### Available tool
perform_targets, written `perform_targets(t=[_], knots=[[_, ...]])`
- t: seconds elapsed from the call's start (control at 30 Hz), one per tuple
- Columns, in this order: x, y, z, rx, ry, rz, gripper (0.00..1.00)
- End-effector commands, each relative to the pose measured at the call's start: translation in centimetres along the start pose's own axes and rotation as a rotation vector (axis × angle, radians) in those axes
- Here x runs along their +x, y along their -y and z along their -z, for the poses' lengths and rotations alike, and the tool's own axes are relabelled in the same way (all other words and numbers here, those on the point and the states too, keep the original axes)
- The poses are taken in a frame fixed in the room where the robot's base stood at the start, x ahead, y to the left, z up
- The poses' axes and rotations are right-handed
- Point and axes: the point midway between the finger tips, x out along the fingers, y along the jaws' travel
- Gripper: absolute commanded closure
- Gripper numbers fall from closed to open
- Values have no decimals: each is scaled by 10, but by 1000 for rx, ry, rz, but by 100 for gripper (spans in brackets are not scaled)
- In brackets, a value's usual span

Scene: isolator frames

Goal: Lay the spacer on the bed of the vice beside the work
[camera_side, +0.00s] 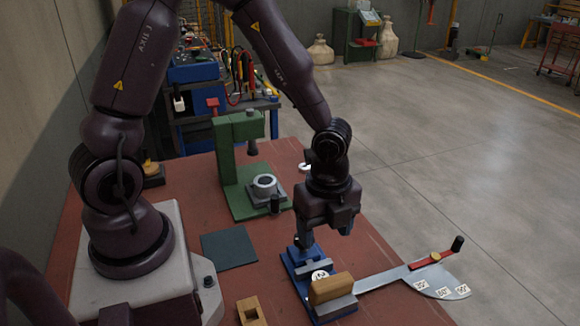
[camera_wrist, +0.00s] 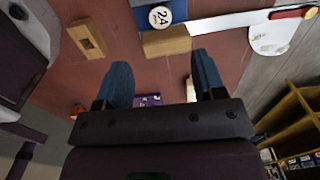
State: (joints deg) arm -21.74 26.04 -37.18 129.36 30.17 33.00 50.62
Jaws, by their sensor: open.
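The blue vice (camera_side: 337,312) stands near the right front of the red table; part of it also shows in the wrist view (camera_wrist: 180,9). A wooden block (camera_side: 331,288), the work, sits at the vice; the wrist view shows it too (camera_wrist: 167,42). A round white disc marked 24 (camera_side: 319,276), which looks like the spacer, lies on the vice beside the block; it shows flat in the wrist view (camera_wrist: 160,17). My gripper (camera_side: 325,238) is above the vice's far end, fingers apart and empty. The wrist view shows clear space between its blue fingertips (camera_wrist: 162,72).
A protractor plate with a red handle (camera_side: 432,261) and a long metal arm (camera_side: 382,280) reaches right from the vice. A green press (camera_side: 233,160) stands behind. A slotted wooden block (camera_side: 250,311) and a dark mat (camera_side: 229,249) lie left, with bare table between.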

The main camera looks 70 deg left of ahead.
Motion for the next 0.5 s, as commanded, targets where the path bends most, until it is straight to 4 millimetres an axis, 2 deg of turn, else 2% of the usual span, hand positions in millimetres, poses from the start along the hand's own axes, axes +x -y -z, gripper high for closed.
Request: perform_targets(t=[0.17, 0.27, 0.37, 0.5], knots=[[-35, -2, -22, -204, 87, 74, 37], [-71, -8, -39, -423, 126, 156, 37], [-108, -21, -52, -667, 116, 244, 37], [-154, -46, -62, -996, 13, 349, 37]])
